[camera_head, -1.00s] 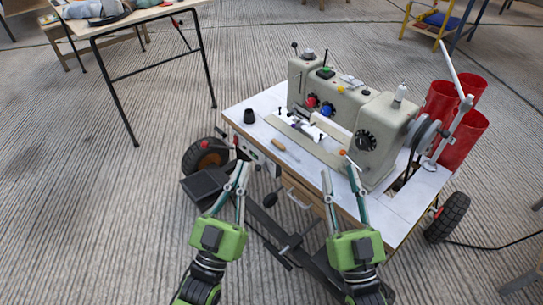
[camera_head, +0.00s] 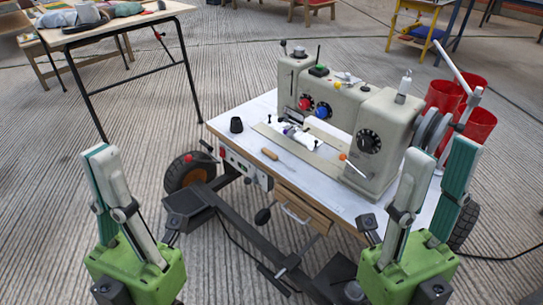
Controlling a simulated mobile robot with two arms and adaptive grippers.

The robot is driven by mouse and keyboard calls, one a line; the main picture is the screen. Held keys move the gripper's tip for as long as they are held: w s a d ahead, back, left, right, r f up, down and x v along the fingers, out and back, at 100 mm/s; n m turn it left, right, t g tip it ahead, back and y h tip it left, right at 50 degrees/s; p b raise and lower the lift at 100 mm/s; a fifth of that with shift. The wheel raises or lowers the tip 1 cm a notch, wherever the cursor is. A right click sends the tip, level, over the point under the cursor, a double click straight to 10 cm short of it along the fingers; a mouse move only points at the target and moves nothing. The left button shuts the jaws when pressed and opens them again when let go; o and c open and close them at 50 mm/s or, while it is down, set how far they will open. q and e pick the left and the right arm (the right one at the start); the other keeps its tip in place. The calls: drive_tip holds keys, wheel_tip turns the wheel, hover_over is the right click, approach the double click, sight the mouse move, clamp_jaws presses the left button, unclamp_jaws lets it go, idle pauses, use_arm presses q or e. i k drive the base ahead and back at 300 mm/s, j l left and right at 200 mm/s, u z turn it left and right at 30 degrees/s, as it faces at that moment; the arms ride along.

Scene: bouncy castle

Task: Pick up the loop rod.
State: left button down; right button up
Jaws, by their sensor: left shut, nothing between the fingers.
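Two thin objects lie on the white top of the sewing machine cart (camera_head: 222,122), and I cannot tell which is the loop rod. One is a tool with a short wooden handle (camera_head: 270,154) and a thin shaft, near the front left of the top. The other is a thin white rod with an orange end (camera_head: 343,157), in front of the machine. My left gripper (camera_head: 102,152) is shut and empty, left of the cart and apart from both. My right gripper (camera_head: 439,148) is open and empty, in front of the cart's right part.
A large grey sewing machine (camera_head: 378,125) fills the back and right of the cart top. Red cylinders (camera_head: 470,125) stand behind it at right. A small black cup (camera_head: 236,125) is at the left corner. A cluttered table (camera_head: 75,38) stands at the back left.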

sight(267, 153)
drive_tip(key=i+j+z, duration=0.2)
drive_tip(key=z, duration=0.2)
drive_tip(key=i+j+z, duration=0.2)
drive_tip(key=z, duration=0.2)
drive_tip(key=i+j+z, duration=0.15)
drive_tip(key=j+z, duration=0.3)
